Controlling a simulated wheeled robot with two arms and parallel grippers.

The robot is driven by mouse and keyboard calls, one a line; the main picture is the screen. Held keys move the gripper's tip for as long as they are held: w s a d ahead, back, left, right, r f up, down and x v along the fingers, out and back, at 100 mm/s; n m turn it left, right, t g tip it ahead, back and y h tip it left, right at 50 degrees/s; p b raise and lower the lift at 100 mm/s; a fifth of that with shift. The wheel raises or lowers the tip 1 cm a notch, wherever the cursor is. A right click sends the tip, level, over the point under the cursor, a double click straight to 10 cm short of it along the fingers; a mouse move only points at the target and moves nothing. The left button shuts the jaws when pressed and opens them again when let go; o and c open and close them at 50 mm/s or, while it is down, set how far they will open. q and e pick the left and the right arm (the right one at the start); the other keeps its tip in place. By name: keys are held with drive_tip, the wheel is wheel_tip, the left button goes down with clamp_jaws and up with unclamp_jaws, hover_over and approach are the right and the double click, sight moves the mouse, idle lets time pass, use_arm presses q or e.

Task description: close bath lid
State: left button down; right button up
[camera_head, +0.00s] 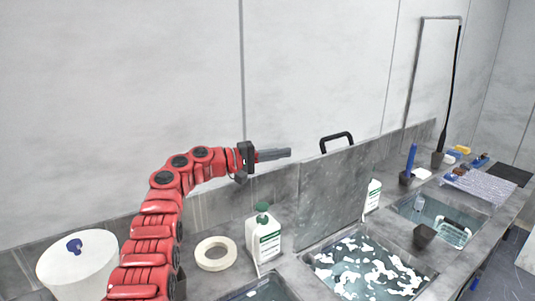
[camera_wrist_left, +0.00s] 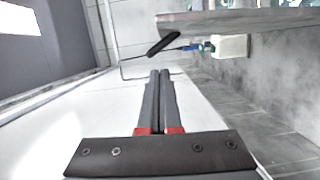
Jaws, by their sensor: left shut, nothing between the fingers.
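The bath lid (camera_head: 330,196) is a grey slab that stands upright, open, at the back of a bath (camera_head: 370,264) with white patches on its surface. A black handle (camera_head: 337,141) sticks up at the lid's top edge. My left gripper (camera_head: 289,153) is shut and empty, left of the handle and apart from it, above the counter at about the lid's top height. In the left wrist view the shut fingers (camera_wrist_left: 160,74) point toward the black handle (camera_wrist_left: 163,43) and the lid (camera_wrist_left: 235,22) edge. My right gripper is not in view.
A second basin (camera_head: 440,218) with a dark cup (camera_head: 424,236) lies to the right. The wall is close behind.

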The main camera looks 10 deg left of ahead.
use_arm(q)
drive_tip(key=d, duration=0.1)
drive_tip(key=s+d+p, duration=0.2)
drive_tip(key=d, duration=0.1)
drive_tip(key=shift+f, duration=0.1)
idle(0.7)
drive_tip(key=shift+d, duration=0.1)
